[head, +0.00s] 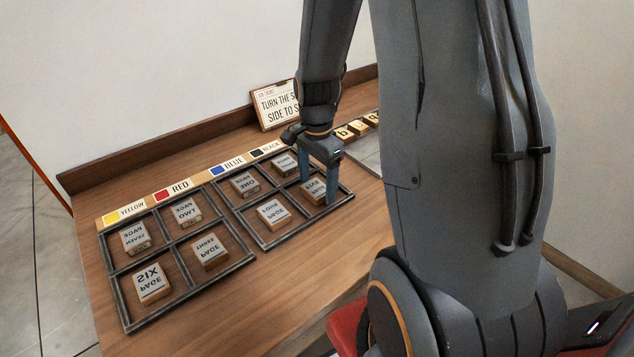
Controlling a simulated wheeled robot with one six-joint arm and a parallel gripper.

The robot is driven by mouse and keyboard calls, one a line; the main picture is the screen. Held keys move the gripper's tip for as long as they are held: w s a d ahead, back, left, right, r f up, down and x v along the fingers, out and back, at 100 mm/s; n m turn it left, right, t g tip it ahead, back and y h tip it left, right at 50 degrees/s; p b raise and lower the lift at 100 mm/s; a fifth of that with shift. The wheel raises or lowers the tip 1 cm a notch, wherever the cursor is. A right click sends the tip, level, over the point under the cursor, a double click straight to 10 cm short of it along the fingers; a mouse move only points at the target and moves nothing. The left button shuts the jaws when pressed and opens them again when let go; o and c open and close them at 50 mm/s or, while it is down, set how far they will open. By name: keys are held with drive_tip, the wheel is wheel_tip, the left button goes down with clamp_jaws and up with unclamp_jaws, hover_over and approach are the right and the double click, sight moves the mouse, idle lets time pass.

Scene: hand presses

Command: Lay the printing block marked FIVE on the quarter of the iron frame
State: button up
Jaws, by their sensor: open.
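Two black iron frames, a left one (186,290) and a right one (280,244), lie on the wooden table, each divided into quarters. A printing block (314,189) sits in the near right quarter of the right frame. Its mirrored lettering seems to read PAGE FIVE, but it is small and partly hidden. My gripper (318,193) points down over this block, with its two blue fingers open, one on either side of it. I cannot tell whether they touch it.
Blocks fill the other quarters, among them PAGE SIX (151,284) and PAGE FOUR (273,213). A colour strip (190,184) runs behind the frames. A sign (276,104) stands at the back, and small wooden pieces (357,129) lie to the right. The table front is bare.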

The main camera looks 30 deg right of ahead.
sight(317, 187)
wheel_tip(317, 187, up, 11)
drive_tip(key=b, duration=0.1)
drive_tip(key=s+a+f+n, duration=0.4)
drive_tip(key=s+a+n, duration=0.6)
drive_tip(key=n, duration=0.5)
drive_tip(key=shift+s+n, duration=0.4)
drive_tip(key=shift+s, duration=0.65)
